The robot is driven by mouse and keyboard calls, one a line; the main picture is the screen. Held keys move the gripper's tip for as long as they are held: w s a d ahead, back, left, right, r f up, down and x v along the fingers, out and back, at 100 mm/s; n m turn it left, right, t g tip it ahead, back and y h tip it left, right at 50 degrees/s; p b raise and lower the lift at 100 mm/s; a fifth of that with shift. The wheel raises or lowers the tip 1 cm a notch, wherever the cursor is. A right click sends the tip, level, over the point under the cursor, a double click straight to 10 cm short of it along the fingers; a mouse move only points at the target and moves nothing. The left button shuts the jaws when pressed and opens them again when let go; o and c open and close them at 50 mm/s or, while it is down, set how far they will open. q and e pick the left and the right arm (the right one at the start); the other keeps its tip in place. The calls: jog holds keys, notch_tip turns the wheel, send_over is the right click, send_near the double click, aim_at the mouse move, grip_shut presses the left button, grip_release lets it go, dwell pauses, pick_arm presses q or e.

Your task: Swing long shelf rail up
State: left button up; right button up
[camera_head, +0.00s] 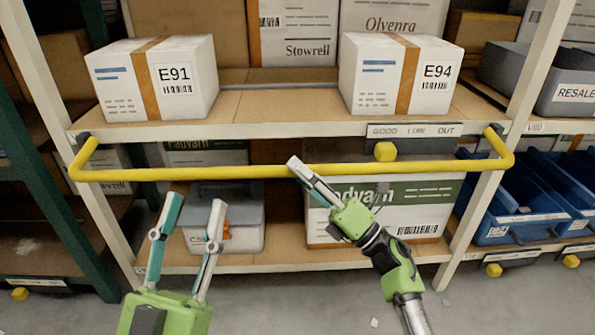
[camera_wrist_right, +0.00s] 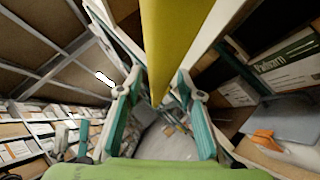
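The long yellow rail (camera_head: 230,173) runs level across the front of the rack, just below the middle shelf's edge, with its bent ends at the two uprights. My right gripper (camera_head: 297,168) is at the middle of the rail. In the right wrist view its fingers (camera_wrist_right: 157,78) are spread, with the rail (camera_wrist_right: 172,40) running between them; whether they touch it I cannot tell. My left gripper (camera_head: 196,202) is open and empty, in front of and below the left half of the rail.
White boxes E91 (camera_head: 190,83) and E94 (camera_head: 425,80) stand on the middle shelf (camera_head: 270,104), behind and above the rail. Blue bins (camera_head: 515,205) are at right.

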jog(key=shift+w+a+r, duration=0.2)
jog(key=shift+a, duration=0.1)
grip_shut()
